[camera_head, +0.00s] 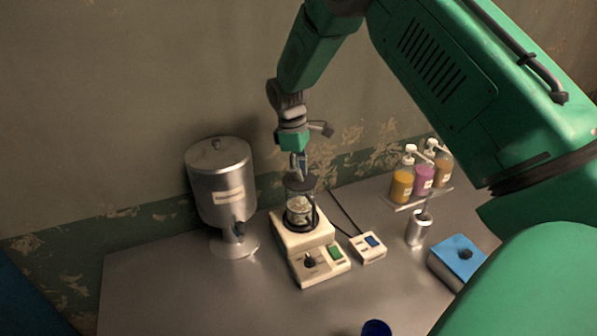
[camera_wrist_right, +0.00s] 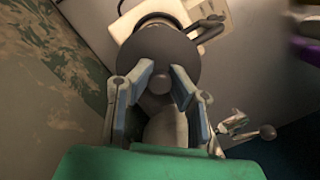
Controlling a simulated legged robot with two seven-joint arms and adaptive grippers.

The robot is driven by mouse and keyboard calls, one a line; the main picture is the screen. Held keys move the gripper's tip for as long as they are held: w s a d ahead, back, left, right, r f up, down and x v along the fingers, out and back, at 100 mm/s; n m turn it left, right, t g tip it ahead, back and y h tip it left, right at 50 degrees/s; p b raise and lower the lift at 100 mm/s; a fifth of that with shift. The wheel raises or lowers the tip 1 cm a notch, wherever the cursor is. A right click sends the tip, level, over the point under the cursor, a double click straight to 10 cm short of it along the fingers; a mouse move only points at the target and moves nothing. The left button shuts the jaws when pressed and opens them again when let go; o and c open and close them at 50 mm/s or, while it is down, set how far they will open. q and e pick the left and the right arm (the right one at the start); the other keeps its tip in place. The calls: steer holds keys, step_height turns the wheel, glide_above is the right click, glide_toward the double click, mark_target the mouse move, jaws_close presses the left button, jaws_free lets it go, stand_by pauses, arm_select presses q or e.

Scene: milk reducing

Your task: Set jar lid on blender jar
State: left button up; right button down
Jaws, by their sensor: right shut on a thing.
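The blender jar (camera_head: 299,212) is a clear jar with a dark handle, standing on the cream blender base (camera_head: 302,236). The dark round jar lid (camera_head: 299,184) is at the jar's mouth, below my right gripper (camera_head: 298,168). In the right wrist view, my right gripper (camera_wrist_right: 161,82) has its two fingers on either side of the knob of the dark jar lid (camera_wrist_right: 160,50), shut on it. The lid hides most of the jar there. I cannot tell if the lid touches the rim all round. My left gripper is not in view.
A metal dispenser (camera_head: 222,185) stands left of the blender. A small switch box (camera_head: 368,247), a metal cup (camera_head: 419,230), pump bottles (camera_head: 423,178) and a blue-topped box (camera_head: 458,258) are to the right. A blue cup (camera_head: 376,328) is at the front. The table's front left is clear.

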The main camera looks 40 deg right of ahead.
steer(key=shift+d, duration=0.15)
steer(key=shift+s+f+p, duration=0.1)
steer(key=shift+p, duration=0.2)
stand_by(0.6)
steer(key=c, duration=1.4)
jaws_free()
steer(key=shift+c, duration=0.2)
steer(key=o, duration=0.5)
steer(key=shift+r, duration=3.05)
steer(key=shift+s+f, duration=0.1)
